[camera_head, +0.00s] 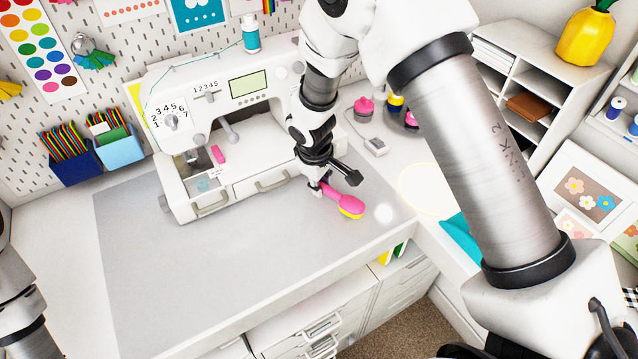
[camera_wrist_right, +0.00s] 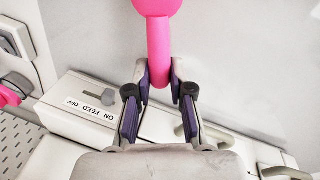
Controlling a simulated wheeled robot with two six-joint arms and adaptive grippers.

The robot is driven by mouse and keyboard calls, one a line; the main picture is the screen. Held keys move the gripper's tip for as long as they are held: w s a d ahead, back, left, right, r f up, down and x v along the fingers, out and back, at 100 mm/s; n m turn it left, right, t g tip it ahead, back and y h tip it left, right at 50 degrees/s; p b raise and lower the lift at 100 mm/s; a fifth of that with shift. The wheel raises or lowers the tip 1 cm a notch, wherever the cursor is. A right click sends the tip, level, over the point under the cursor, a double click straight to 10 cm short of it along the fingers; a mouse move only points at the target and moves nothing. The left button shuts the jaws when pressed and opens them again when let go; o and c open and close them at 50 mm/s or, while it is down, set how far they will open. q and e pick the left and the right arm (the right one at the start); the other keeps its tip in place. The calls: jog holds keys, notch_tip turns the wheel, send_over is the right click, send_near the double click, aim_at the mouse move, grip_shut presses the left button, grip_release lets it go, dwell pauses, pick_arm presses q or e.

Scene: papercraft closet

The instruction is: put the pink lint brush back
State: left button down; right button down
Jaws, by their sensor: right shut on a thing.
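The pink lint brush (camera_head: 337,198) has a pink handle and back with a yellow underside at its head. In the head view it is at the right of the grey mat (camera_head: 140,250), in front of the sewing machine. My right gripper (camera_head: 322,183) is shut on the handle end, and the head points right and toward the front. In the right wrist view the fingers (camera_wrist_right: 160,78) pinch the pink handle (camera_wrist_right: 158,50) from both sides. I cannot tell whether the brush touches the mat. My left gripper is out of view; only my left arm shows at the left edge.
The white sewing machine (camera_head: 180,112) stands just behind and left of the gripper. A pale yellow-rimmed circle (camera_head: 425,188) lies on the tabletop to the right. Pink and yellow spools (camera_head: 363,105) stand behind. A cubby shelf (camera_head: 510,75) is at the back right. The mat's front is clear.

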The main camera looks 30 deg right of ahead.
jog(key=shift+s+a+f, duration=0.1)
jog(key=shift+s+f, duration=0.2)
jog(key=shift+f, duration=0.3)
jog(key=shift+r, duration=0.2)
jog(key=shift+w+f, duration=0.3)
jog(key=shift+f, duration=0.05)
jog(key=c, duration=1)
grip_release()
jog(key=shift+d, duration=0.2)
jog(key=shift+c, duration=0.2)
jog(key=shift+s+a+r, duration=0.1)
jog(key=shift+s+r, duration=0.05)
jog(key=shift+r, duration=0.5)
notch_tip(320, 180, up, 11)
jog(key=s+a, duration=0.1)
jog(key=shift+a, duration=0.4)
jog(key=shift+s, duration=0.1)
